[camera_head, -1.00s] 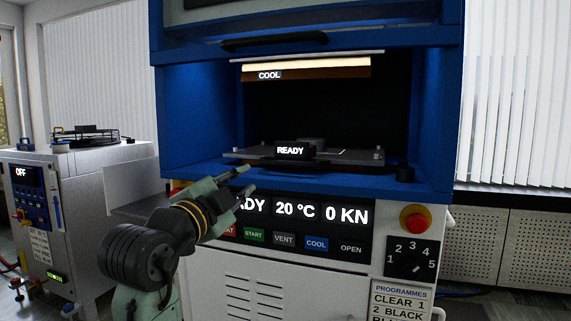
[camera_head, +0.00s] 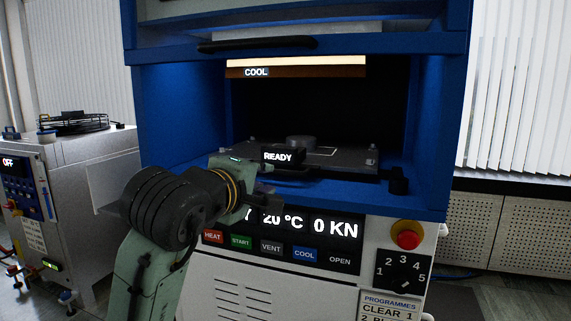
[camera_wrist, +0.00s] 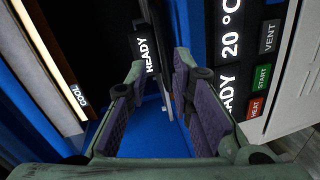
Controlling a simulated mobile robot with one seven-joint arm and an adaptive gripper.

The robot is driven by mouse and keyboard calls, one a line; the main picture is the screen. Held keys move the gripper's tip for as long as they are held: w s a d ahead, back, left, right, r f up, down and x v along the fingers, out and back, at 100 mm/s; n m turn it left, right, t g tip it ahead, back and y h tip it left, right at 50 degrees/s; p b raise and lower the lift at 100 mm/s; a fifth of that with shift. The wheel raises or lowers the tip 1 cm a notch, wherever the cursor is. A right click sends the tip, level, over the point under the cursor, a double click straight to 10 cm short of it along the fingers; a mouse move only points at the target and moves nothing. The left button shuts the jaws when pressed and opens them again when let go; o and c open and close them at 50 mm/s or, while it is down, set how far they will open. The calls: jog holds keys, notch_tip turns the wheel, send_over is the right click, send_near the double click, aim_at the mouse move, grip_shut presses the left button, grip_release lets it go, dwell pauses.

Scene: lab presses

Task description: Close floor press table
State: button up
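The press table (camera_head: 345,158) is a dark flat plate inside the blue floor press (camera_head: 430,120). It sticks out toward the opening, with a black block (camera_head: 283,156) reading READY at its front. In the wrist view the READY block (camera_wrist: 143,48) is just beyond the fingertips. My gripper (camera_head: 268,190) is in front of the table at the opening's lower edge. In the wrist view my gripper (camera_wrist: 158,80) has its two purple-padded fingers apart, with nothing visibly held between them. I cannot tell whether it touches the block.
The raised blue door with a black handle (camera_head: 262,44) is above. The control panel (camera_head: 300,240), reading 20 °C and 0 KN, and a red button (camera_head: 408,240) are below. A second machine (camera_head: 70,165) stands left.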

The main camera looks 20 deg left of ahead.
aim_at(284, 173)
jog(key=w+p, duration=0.1)
jog(key=w, duration=0.2)
jog(key=w+f+n+p, duration=0.1)
jog(key=w, duration=0.3)
jog(key=w+f+n+p, duration=0.1)
jog(key=w, duration=0.2)
jog(key=shift+w+d+f, duration=0.1)
jog(key=shift+w+d, duration=0.2)
jog(key=shift+w, duration=0.1)
jog(key=shift+c, duration=0.5)
grip_shut()
